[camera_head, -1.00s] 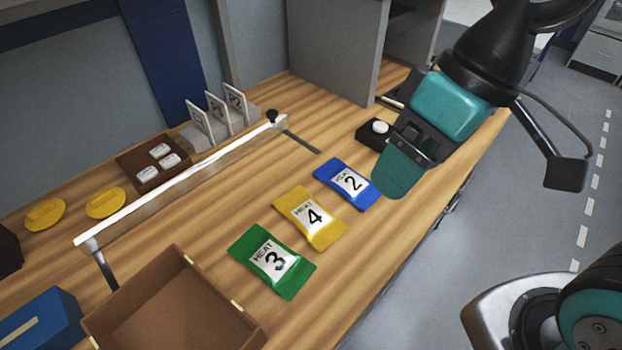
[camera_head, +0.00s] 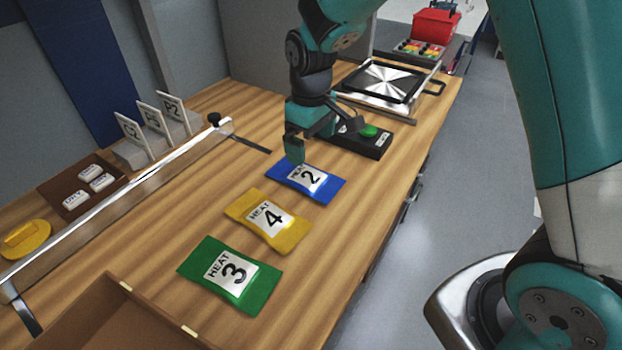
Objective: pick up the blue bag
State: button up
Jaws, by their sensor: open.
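The blue bag (camera_head: 328,187) lies flat on the wooden bench, with a white label reading HEAT 2. It is the farthest of three bags in a row. My gripper (camera_head: 296,152) points down just beyond the blue bag's far left edge. A teal finger comes down close to that edge, and I cannot tell whether it touches it. The jaws are open and hold nothing that I can see. The second finger is partly hidden by the gripper body.
A yellow bag (camera_head: 283,235) and a green bag (camera_head: 258,291) lie nearer. A black box with a green button (camera_head: 368,131) stands right behind my gripper. A metal rail (camera_head: 130,196) runs along the left, and an open brown box (camera_head: 97,318) stands at the front.

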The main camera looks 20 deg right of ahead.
aim_at(310, 177)
notch_tip(310, 177, down, 9)
jog(key=shift+s+a+r+p, duration=0.1)
jog(key=shift+s+a+p, duration=0.05)
jog(key=shift+p, duration=0.35)
jog(key=c, duration=0.8)
